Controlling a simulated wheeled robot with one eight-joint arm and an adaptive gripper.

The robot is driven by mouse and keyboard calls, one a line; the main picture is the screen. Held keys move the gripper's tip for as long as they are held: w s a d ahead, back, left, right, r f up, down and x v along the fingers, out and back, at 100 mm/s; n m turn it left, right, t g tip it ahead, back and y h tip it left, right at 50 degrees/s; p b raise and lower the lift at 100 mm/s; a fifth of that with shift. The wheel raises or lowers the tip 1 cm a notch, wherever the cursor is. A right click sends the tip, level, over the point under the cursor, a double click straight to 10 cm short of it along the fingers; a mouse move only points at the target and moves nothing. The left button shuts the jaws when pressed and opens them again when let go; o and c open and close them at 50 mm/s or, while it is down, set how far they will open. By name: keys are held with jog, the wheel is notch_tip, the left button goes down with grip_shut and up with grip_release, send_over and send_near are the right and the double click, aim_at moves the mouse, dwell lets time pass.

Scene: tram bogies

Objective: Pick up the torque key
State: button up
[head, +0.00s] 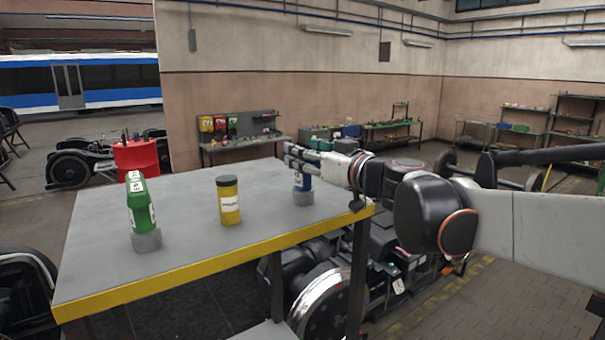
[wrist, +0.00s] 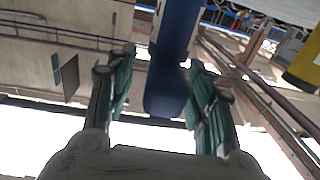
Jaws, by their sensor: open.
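A blue tool (head: 303,183) with a white label stands in a grey round base (head: 303,198) near the table's right end; its top is hidden behind my gripper. A green tool (head: 140,205) with a white label stands in a similar grey base (head: 147,239) at the left. I cannot tell by looks which is the torque key. My gripper (head: 288,155) reaches in from the right at the blue tool's upper part. In the wrist view, the blue tool (wrist: 172,60) lies between the two spread fingers of my gripper (wrist: 160,62), with gaps on both sides. My gripper is open and empty.
A yellow canister (head: 228,201) stands between the two tools; it also shows at the right in the wrist view (wrist: 303,65). The grey table (head: 185,260) has a yellow front edge and bare room around these things. A bogie wheel (head: 322,300) is below its right end.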

jog(key=shift+w+a, duration=0.4)
jog(key=shift+w, duration=0.1)
jog(key=shift+c, duration=0.5)
grip_shut()
jog(key=shift+r, duration=0.1)
